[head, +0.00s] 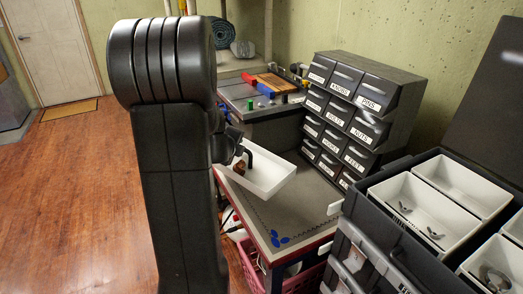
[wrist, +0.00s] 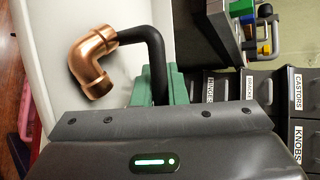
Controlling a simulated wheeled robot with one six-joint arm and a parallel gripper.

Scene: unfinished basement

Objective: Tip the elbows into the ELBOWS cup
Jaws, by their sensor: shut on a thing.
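A white tray (head: 272,174) hangs tilted over the workbench, just right of my arm. It also fills the left of the wrist view (wrist: 38,50). A bent black handle (wrist: 145,38) rises by it, and my gripper (wrist: 158,90), with green fingers, is shut on this handle. A copper elbow (wrist: 88,62) lies against the tray by the handle's far end; it shows small in the head view (head: 240,169). In the head view, my arm hides most of the gripper. I can read no ELBOWS label on any cup.
A labelled drawer cabinet (head: 358,110) stands at the back of the bench (head: 310,205). At right, an open dark case (head: 385,225) holds white bins (head: 425,205), some with metal parts. A pink basket (head: 292,280) sits below.

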